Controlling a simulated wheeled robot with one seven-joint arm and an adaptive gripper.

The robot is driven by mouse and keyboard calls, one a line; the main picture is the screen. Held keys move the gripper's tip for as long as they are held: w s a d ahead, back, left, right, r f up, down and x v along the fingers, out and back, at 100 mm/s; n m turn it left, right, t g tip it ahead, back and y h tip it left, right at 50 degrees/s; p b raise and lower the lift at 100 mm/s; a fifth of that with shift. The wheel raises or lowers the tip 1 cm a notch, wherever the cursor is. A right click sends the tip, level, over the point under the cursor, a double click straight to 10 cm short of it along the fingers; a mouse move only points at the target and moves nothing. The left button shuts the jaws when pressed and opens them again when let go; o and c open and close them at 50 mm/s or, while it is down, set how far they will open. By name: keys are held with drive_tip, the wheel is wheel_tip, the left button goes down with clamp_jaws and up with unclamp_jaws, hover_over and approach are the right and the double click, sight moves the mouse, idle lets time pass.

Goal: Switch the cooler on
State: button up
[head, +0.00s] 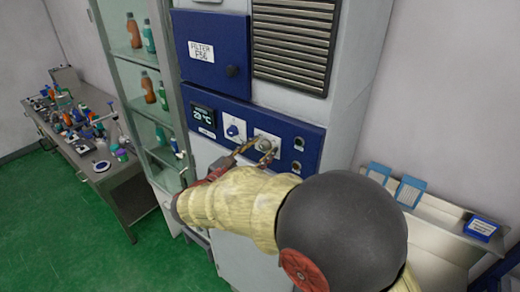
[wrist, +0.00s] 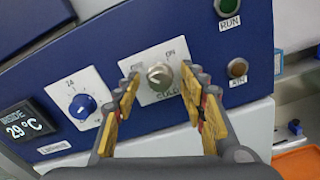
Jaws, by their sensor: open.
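The cooler is a tall grey cabinet with a blue control panel (head: 220,112). A metal rotary knob (wrist: 160,76) sits on a white plate (wrist: 150,91) marked ON at its upper right, with the left label partly legible. The knob also shows in the head view (head: 264,145). My gripper (wrist: 160,97) is open, its yellow-padded fingers on either side of the knob; I cannot tell if they touch it. In the head view my gripper (head: 254,152) reaches the panel. A display (wrist: 25,122) reads INSIDE 29 °C.
A blue dial (wrist: 82,106) is left of the knob. The green RUN button (wrist: 228,5) and a brown-red lamp or button (wrist: 238,68) are at right. A glass-door cabinet (head: 150,95) stands left, beside a cluttered bench (head: 112,172). A shelf (head: 440,225) is at right.

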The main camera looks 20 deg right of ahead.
drive_tip(key=shift+c, duration=0.7)
clamp_jaws()
